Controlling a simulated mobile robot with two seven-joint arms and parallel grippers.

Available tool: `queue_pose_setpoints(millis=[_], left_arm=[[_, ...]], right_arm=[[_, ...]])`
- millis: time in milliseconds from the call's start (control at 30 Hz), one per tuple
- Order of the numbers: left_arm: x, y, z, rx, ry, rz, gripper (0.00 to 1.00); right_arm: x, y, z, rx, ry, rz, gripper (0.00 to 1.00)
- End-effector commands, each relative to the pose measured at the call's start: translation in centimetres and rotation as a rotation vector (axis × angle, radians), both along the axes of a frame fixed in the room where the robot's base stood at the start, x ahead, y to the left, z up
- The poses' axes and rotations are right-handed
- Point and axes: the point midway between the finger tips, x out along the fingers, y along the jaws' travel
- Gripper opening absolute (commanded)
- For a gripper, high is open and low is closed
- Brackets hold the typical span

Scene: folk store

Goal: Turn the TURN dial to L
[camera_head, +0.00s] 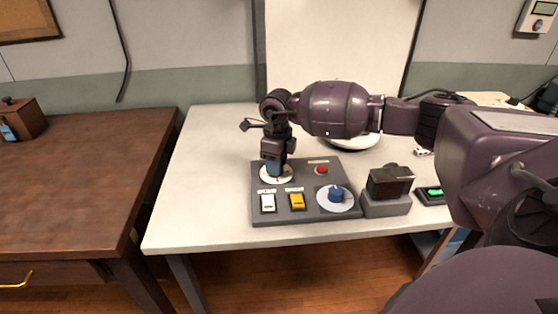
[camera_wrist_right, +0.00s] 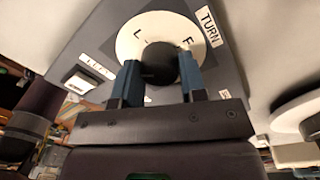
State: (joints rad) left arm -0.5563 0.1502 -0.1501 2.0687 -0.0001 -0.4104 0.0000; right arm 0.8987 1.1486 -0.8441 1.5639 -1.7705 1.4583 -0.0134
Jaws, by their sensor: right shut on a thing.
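The TURN dial has a white round plate (camera_wrist_right: 135,42) with a dark knob (camera_wrist_right: 160,58) at its centre, beside a TURN label (camera_wrist_right: 209,27). An L shows on the plate's upper left and another letter, perhaps an F or R, on its right. My right gripper (camera_head: 273,172) points down at the dial plate (camera_head: 288,178) on the grey panel. In the wrist view its two blue fingers sit either side of the knob, shut on it. The knob's pointer is hidden or too dark to read. My left gripper is not in view.
A dark box (camera_head: 390,183) stands to the right. A brown table (camera_head: 80,180) is at the left.

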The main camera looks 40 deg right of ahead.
Motion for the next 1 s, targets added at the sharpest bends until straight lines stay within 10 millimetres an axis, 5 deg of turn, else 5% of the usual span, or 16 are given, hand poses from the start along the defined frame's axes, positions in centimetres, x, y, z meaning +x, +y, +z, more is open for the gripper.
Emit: queue_pose_setpoints(millis=[1000], left_arm=[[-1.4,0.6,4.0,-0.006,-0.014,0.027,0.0]], right_arm=[[0.0,0.0,0.4,0.002,-0.003,-0.832,0.15]])
